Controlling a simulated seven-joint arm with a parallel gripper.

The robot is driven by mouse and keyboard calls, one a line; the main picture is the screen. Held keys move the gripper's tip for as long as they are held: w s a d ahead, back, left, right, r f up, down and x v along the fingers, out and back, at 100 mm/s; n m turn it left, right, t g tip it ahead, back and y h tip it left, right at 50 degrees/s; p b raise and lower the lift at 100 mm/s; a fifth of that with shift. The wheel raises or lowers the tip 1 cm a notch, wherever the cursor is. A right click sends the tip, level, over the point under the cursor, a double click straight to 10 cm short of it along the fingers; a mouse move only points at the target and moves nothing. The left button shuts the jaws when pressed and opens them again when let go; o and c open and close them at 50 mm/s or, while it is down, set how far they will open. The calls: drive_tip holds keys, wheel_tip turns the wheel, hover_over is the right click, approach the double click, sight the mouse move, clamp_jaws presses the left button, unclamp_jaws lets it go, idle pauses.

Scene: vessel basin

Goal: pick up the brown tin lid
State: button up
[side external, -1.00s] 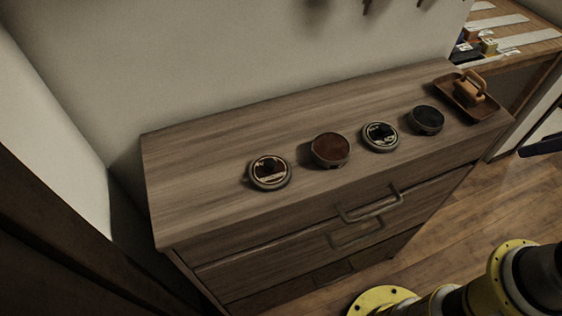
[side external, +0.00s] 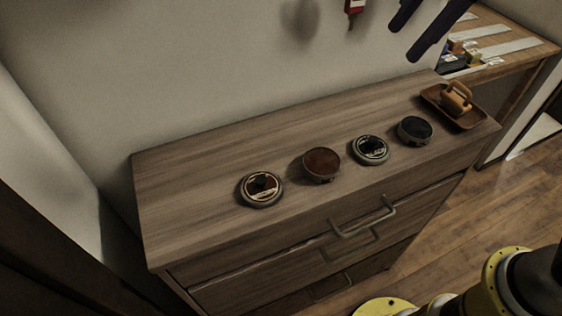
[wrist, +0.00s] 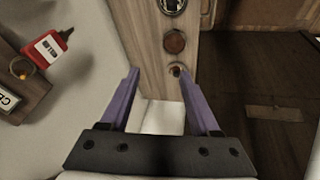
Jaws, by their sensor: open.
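The brown tin lid (side external: 261,188) lies flat on the wooden dresser top, leftmost in the row. It has a brown label, a pale rim and a black knob. In the wrist view it is small and far off (wrist: 178,70), between and beyond the fingertips. The open brown tin (side external: 321,164) stands to its right. My gripper (wrist: 160,82) is open and empty, its two purple fingers apart. In the side view, its dark blue fingers (side external: 402,45) hang from the top edge, pointing down and left, well away from the lid.
Another lid with a black knob (side external: 370,150), a dark tin (side external: 414,131) and a brown tray (side external: 473,115) holding a brush-like object stand further right on the dresser. The dresser's left end is clear.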

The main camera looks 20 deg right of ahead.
drive_tip(key=w+a+f+n+g, duration=0.1)
drive_tip(key=w+a+f+n, duration=0.1)
drive_tip(key=a, duration=0.4)
drive_tip(key=w+a+f+n+g, duration=0.1)
drive_tip(key=w+a+f, duration=0.15)
drive_tip(key=a, duration=0.45)
drive_tip(key=n+g, duration=0.1)
approach(261, 179)
drive_tip(key=x, duration=0.8)
drive_tip(key=shift+a+f, duration=0.1)
drive_tip(key=shift+f, duration=0.3)
clamp_jaws()
